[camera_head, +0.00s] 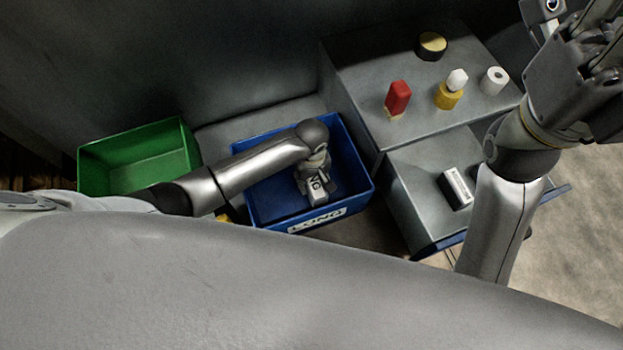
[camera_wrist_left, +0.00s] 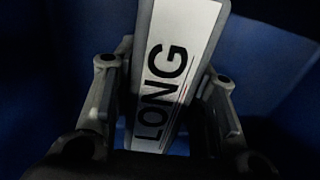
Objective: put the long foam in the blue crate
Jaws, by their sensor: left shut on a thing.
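The long foam (camera_head: 318,190) is a pale block with a label that reads LONG in the left wrist view (camera_wrist_left: 172,75). My left gripper (camera_head: 316,182) is shut on it, with a finger on each side of the block. The gripper and foam are inside the outline of the blue crate (camera_head: 357,155), whose front label reads LONG. Blue walls surround them in the left wrist view (camera_wrist_left: 60,60). I cannot tell whether the foam touches the crate floor. My right gripper (camera_head: 600,55) is raised at the upper right, away from the crate; its finger opening is unclear.
An empty green crate (camera_head: 100,165) stands left of the blue one. A white block (camera_head: 457,188) lies lower down.

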